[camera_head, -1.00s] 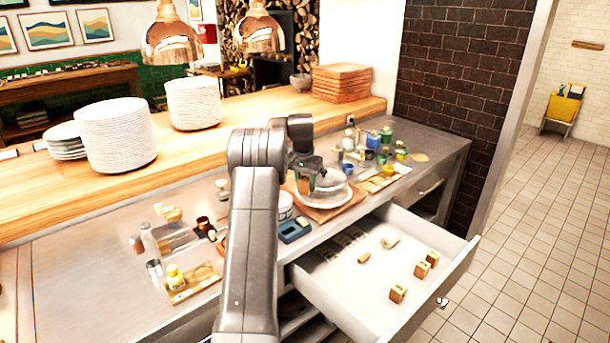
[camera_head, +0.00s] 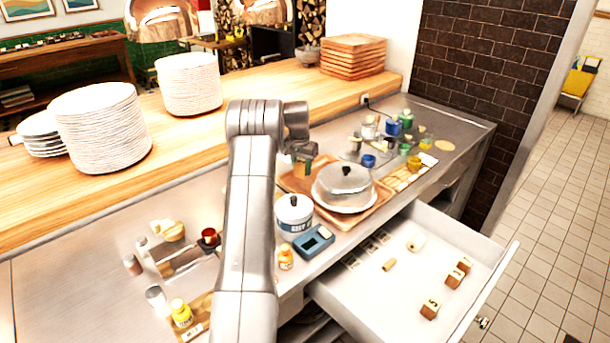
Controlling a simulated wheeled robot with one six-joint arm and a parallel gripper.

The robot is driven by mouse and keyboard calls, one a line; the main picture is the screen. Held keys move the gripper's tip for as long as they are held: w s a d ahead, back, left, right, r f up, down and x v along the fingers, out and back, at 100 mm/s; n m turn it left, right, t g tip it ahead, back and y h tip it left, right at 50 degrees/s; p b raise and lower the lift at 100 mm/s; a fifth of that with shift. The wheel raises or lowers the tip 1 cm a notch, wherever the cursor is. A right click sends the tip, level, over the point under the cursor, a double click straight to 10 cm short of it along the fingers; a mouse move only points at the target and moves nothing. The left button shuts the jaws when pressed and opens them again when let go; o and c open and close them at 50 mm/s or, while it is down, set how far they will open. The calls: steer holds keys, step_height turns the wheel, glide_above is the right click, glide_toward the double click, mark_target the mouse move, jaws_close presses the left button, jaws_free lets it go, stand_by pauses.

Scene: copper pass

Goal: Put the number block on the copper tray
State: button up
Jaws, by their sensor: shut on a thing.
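The copper tray (camera_head: 290,182) lies on the steel counter. A grey domed lid (camera_head: 343,179) on a white plate takes up much of it. My gripper (camera_head: 303,168) is above the tray's back-left part, left of the lid. It is shut on a small tan and greenish thing, partly hidden by the fingers; I cannot read a number on it. Several wooden blocks lie in the open drawer, and a front one (camera_head: 430,309) shows a dark mark like a number.
The open white drawer (camera_head: 375,303) juts out at the right. A white pot (camera_head: 293,215) and a blue box (camera_head: 314,241) stand left of the tray. Jars (camera_head: 393,127) crowd the counter behind it. Plate stacks (camera_head: 100,128) stand on the wooden shelf.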

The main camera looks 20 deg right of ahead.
mark_target(301, 176)
steer(key=shift+f+p, duration=0.45)
steer(key=shift+f, duration=1.6)
steer(key=shift+f, duration=0.1)
steer(key=o, duration=1)
steer(key=r, duration=0.4)
steer(key=r+b, duration=0.1)
steer(key=r, duration=0.3)
steer(key=s+a+r+b, duration=0.1)
steer(key=r, duration=0.3)
steer(key=shift+a+r, duration=0.1)
